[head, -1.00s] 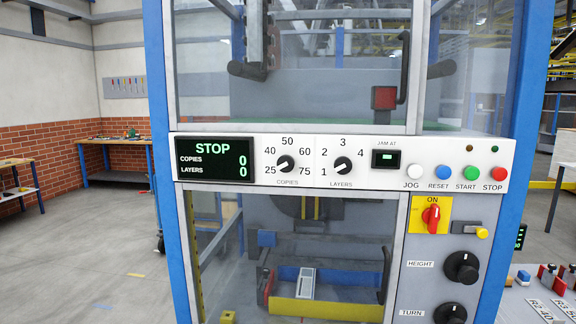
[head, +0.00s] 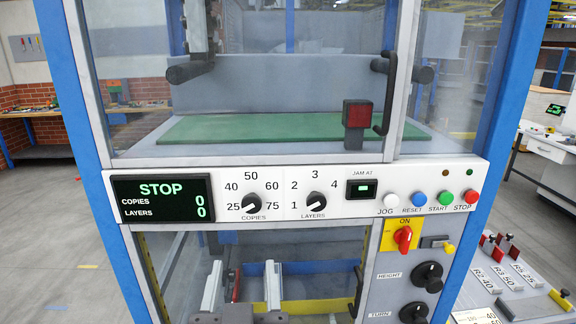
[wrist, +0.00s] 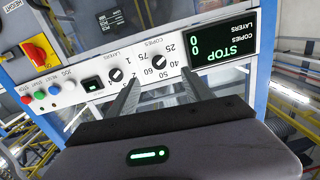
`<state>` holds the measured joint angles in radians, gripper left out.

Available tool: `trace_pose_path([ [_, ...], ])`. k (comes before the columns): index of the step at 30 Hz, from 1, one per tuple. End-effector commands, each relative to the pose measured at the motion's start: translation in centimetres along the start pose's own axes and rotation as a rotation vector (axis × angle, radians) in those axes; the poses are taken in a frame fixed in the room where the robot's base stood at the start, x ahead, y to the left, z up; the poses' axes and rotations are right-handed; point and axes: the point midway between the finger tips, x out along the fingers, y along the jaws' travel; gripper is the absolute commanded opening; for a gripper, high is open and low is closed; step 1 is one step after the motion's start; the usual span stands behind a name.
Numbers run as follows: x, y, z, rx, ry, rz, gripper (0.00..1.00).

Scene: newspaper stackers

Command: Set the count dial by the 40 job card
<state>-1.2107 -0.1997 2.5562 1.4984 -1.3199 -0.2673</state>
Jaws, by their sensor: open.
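The copies dial (head: 251,203) is a black knob ringed by 25, 40, 50, 60 and 75; its white mark points lower left, at 25. It also shows upside down in the wrist view (wrist: 160,62). The layers dial (head: 315,203) beside it points at 1. My gripper (head: 242,272) is open and empty, its two pale fingers upright below the panel in the head view. In the wrist view its fingers (wrist: 162,88) reach towards the panel, apart from the copies dial. A pale card (head: 474,316) lies at the lower edge, cut off, its print unclear.
The display (head: 162,200) reads STOP, copies 0, layers 0. Jog, reset, start and stop buttons (head: 428,199) sit at the panel's right. A red switch (head: 403,238) is at ON above the height knob (head: 427,276). A side table bears a label R2 40 (head: 482,283) and others.

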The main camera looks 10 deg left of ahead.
Motion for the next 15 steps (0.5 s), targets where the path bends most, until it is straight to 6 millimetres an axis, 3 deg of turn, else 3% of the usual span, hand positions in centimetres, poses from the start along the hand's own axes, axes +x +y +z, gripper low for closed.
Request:
trace_pose_path([
  [2, -0.6, -0.5, -0.8, -0.046, 0.026, 0.014, 0.59],
  [5, 0.1, -0.4, -0.8, -0.061, 0.037, 0.027, 0.59],
  [15, 9.8, 0.0, -1.1, -0.057, 0.036, 0.029, 0.59],
])
